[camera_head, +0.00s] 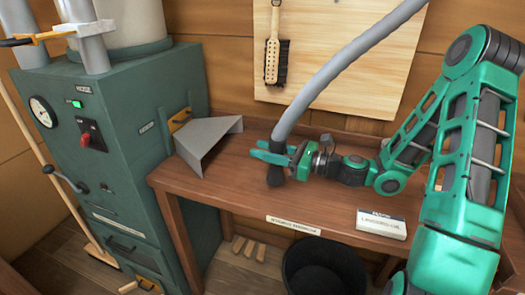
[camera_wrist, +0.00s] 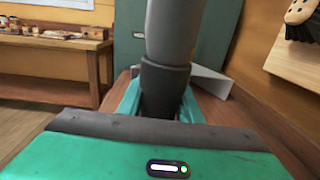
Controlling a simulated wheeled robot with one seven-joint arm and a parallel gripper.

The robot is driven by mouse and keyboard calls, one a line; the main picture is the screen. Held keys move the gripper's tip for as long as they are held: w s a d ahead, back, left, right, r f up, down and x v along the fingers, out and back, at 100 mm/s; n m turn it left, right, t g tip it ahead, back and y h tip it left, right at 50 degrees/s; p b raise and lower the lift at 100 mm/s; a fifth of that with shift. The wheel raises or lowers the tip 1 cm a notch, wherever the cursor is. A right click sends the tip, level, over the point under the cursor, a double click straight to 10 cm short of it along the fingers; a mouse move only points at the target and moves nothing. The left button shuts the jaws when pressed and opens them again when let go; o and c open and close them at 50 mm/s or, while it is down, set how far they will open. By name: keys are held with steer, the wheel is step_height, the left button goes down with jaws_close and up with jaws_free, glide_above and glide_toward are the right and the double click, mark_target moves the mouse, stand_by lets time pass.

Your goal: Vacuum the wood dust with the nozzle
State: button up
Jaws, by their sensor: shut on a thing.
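My gripper (camera_head: 276,157) is shut on the dark nozzle (camera_head: 275,175) at the end of a grey hose (camera_head: 340,65), above the wooden bench (camera_head: 240,180). In the wrist view the nozzle (camera_wrist: 162,88) stands upright between my green jaws, and the hose (camera_wrist: 173,30) rises from it. The nozzle's lower tip is hard to make out against the bench. No wood dust can be made out on the bench in either view.
A grey metal hood (camera_head: 208,140) sits on the bench's left, beside a green machine (camera_head: 100,150) with a lit green light. A brush (camera_head: 276,60) hangs on a board behind. A white labelled box (camera_head: 381,223) lies at the front edge. A black bucket (camera_head: 322,270) stands below.

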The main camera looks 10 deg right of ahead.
step_height(320, 180, up, 8)
stand_by(0.9)
stand_by(0.4)
